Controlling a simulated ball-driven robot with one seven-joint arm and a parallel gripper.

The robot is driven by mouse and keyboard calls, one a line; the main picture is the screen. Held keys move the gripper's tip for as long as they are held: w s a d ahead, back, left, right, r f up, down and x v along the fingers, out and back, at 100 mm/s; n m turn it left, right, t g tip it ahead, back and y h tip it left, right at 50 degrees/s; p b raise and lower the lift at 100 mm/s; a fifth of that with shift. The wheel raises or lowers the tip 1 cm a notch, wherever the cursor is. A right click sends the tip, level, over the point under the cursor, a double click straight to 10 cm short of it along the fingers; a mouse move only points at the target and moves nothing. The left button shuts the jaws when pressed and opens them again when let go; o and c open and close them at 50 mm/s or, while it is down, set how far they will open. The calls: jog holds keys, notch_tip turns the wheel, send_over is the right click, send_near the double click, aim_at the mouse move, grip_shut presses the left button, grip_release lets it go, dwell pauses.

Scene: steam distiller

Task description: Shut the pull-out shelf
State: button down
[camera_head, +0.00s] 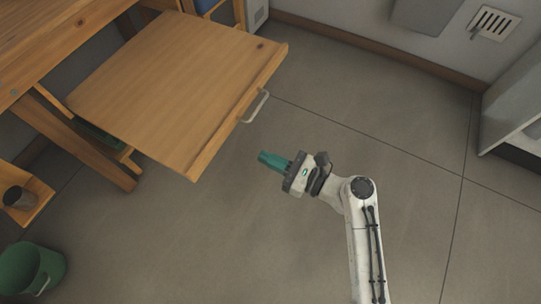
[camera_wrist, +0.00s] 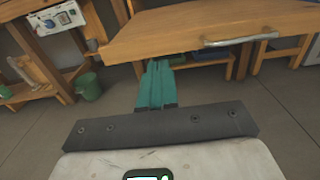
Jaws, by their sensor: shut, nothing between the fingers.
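The wooden pull-out shelf (camera_head: 170,85) stands pulled out from the wooden bench in the head view. Its front edge faces my arm and carries a metal bar handle (camera_head: 255,106). In the wrist view the shelf's front (camera_wrist: 205,30) spans the upper right, with the handle (camera_wrist: 240,40) right of centre. My gripper (camera_head: 265,158) has teal fingers, shut and empty. In the head view it is in front of the shelf, below and slightly right of the handle, with a gap between. In the wrist view the fingertips (camera_wrist: 158,66) appear just below the shelf's front edge, left of the handle.
A green bucket (camera_head: 31,269) stands on the floor at lower left, near a low wooden shelf with a dark cup (camera_head: 18,197). Bench legs (camera_head: 85,140) stand beside the pull-out shelf. A grey-white cabinet (camera_head: 512,105) is at far right. The floor between is clear.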

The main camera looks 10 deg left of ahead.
jog(key=b, duration=0.3)
send_near(220, 137)
jog(key=x, duration=0.5)
jog(key=shift+a+f, duration=0.1)
jog(key=shift+f, duration=0.05)
jog(key=shift+x, duration=0.85)
